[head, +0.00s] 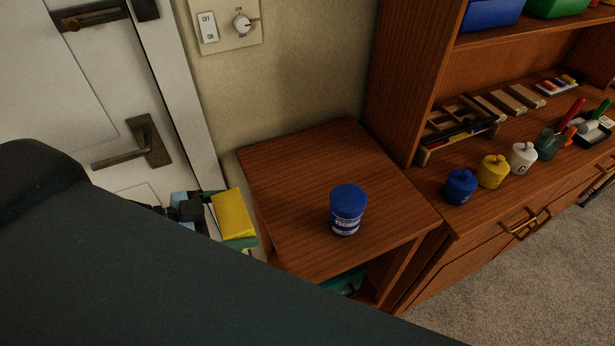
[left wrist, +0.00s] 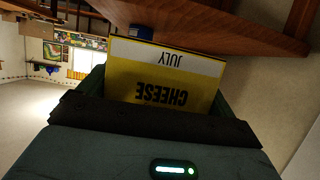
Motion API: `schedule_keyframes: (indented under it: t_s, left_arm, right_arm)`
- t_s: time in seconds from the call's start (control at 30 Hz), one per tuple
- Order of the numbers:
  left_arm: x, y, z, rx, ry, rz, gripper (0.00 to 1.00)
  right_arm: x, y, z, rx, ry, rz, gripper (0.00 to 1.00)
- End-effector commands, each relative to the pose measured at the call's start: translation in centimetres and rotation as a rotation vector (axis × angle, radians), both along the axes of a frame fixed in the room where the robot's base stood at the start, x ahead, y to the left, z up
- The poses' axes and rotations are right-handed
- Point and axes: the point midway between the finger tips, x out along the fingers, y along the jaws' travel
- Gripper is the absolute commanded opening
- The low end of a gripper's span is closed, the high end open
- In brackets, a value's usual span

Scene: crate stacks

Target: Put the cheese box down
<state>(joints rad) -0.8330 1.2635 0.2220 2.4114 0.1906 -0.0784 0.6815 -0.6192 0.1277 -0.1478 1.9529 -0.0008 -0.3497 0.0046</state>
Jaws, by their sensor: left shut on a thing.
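The cheese box (head: 232,213) is yellow and shows beside the left edge of the small wooden cabinet in the head view. My left gripper (head: 205,213) is shut on it. In the left wrist view the cheese box (left wrist: 165,85) fills the middle, with CHEESE and JULY upside down and a white band at its top. A wooden edge lies just beyond the box there; I cannot tell whether they touch. Much of my left arm and the lower part of the box are hidden. My right gripper is not in view.
A blue-lidded yoghurt tub (head: 346,210) stands on the small cabinet top (head: 300,165), with bare wood left of and behind it. A door with a handle (head: 140,150) is at left. A longer sideboard at right holds blue, yellow and white lidded pots (head: 493,171).

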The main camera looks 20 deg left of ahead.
Motion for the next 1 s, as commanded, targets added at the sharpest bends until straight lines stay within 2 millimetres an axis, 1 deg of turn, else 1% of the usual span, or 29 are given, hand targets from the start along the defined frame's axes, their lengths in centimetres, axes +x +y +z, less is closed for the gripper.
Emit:
schedule_keyframes:
  t_s: [0.3,0.77,1.0]
  left_arm:
    - [2.5,0.0,0.0,0.004,-0.006,0.0,0.65]
    - [5.1,-0.1,-0.3,0.003,-0.006,0.0,0.65]
    - [6.6,-0.2,-0.6,0.0,-0.003,0.0,0.65]
  right_arm:
    - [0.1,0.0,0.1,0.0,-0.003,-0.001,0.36]
    - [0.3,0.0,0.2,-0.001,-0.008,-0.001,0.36]
    - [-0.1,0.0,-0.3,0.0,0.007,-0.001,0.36]
